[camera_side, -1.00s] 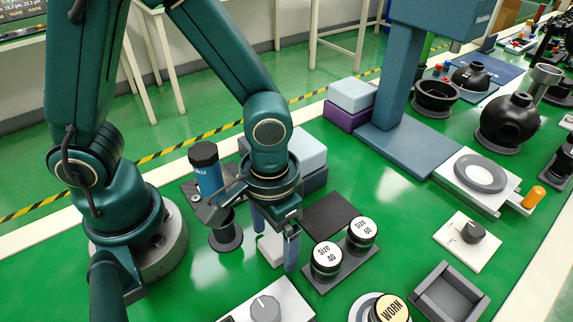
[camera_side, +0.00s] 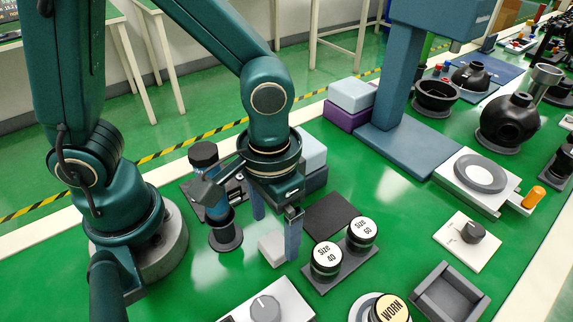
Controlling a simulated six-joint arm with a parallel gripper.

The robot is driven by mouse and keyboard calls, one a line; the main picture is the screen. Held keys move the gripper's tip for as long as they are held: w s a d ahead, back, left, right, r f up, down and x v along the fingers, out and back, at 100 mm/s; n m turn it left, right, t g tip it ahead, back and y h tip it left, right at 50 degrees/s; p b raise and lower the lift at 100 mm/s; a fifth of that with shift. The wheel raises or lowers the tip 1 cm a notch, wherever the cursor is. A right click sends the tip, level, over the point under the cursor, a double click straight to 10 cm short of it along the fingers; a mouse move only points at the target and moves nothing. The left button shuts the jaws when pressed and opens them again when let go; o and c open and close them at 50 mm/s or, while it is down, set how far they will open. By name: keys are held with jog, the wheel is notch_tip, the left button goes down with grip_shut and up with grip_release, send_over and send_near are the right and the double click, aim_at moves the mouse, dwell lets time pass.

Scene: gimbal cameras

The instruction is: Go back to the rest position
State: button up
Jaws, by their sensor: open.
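My gripper (camera_side: 275,226) hangs low over the green bench in the middle of the side view, fingers pointing down. Its two blue-grey fingers are apart. A small white block (camera_side: 271,249) shows on the bench behind and between the fingers; I see nothing clamped between them. To the left, a blue bottle with a black cap (camera_side: 203,154) stands partly hidden behind the gripper's side bracket. A dark round stand (camera_side: 226,235) is below that bracket.
Two jars, Size 40 (camera_side: 327,258) and Size 60 (camera_side: 362,233), stand close to the right finger. A dark flat pad (camera_side: 331,216) lies behind them. A knob box (camera_side: 266,305) is in front. Stacked blocks (camera_side: 313,160) stand behind the gripper. A blue column (camera_side: 402,80) rises farther right.

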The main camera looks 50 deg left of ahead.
aim_at(273, 244)
notch_tip(273, 244, up, 8)
notch_tip(273, 244, down, 12)
jog(key=shift+s+r, duration=0.1)
notch_tip(273, 244, up, 4)
jog(key=shift+r, duration=0.1)
jog(key=w+a+r, duration=0.2)
jog(key=a+r, duration=0.5)
jog(key=a, duration=0.4)
jog(key=w+a+r, duration=0.3)
jog(key=w+r, duration=0.2)
jog(key=w, duration=0.1)
jog(key=shift+s+d+f, duration=0.35)
jog(key=shift+s+f, duration=0.4)
jog(key=shift+f, duration=0.1)
jog(key=shift+s+d+f, duration=0.35)
jog(key=shift+s+f, duration=0.35)
jog(key=shift+f, duration=0.15)
